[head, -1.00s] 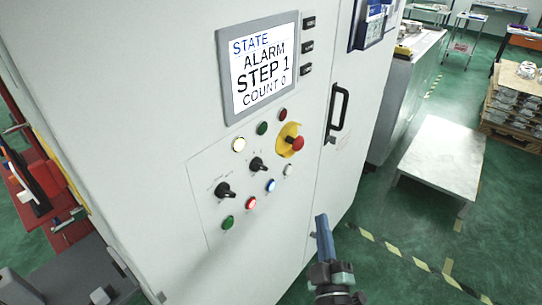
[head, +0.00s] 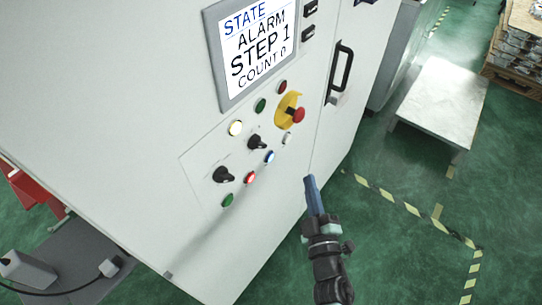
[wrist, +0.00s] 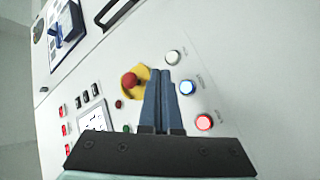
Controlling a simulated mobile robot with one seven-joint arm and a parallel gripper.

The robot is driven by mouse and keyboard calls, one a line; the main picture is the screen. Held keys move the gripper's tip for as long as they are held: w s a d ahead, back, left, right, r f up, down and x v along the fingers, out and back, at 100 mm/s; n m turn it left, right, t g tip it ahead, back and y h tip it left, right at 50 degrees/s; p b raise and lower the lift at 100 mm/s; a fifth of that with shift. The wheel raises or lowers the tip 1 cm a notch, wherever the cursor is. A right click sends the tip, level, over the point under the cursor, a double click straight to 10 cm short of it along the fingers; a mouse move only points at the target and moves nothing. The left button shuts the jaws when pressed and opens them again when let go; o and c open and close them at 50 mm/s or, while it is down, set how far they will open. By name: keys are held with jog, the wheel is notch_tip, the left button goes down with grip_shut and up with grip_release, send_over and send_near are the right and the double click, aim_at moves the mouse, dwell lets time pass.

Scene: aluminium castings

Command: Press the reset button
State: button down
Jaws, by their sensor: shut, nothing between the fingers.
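The control panel (head: 205,155) is on a white cabinet front. A blue button (head: 269,156) sits in its lower right part, between a white button (head: 287,138) and a lit red button (head: 250,177). Their labels are too small to read, so I cannot tell which is reset. My gripper (head: 309,178) is shut and empty, to the right of and below the blue button, apart from the panel in the head view. In the wrist view, the blue button (wrist: 187,87) shows just right of my shut fingertips (wrist: 160,72).
A red emergency stop (head: 298,115) on a yellow plate juts out above the white button. Two black knobs (head: 257,142) stick out to the left. A screen (head: 252,47) reads ALARM, STEP 1. A door handle (head: 341,68) is at upper right.

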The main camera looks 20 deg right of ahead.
aim_at(269, 157)
jog(key=w+a+b, duration=0.3)
jog(key=w+a, duration=0.2)
jog(key=w, duration=0.1)
jog(key=shift+w+b, duration=0.15)
jog(key=shift+b, duration=0.25)
jog(key=shift+w, duration=0.1)
dwell(1.7)
jog(key=shift+w+a, duration=0.2)
jog(key=shift+w+a+b, duration=0.35)
jog(key=shift+b, duration=0.2)
dwell(0.6)
jog(key=shift+s+d+r, duration=0.1)
jog(key=shift+d+r, duration=0.05)
jog(key=shift+s+d+p, duration=0.4)
jog(key=shift+s+p, duration=0.2)
jog(key=shift+p, duration=0.05)
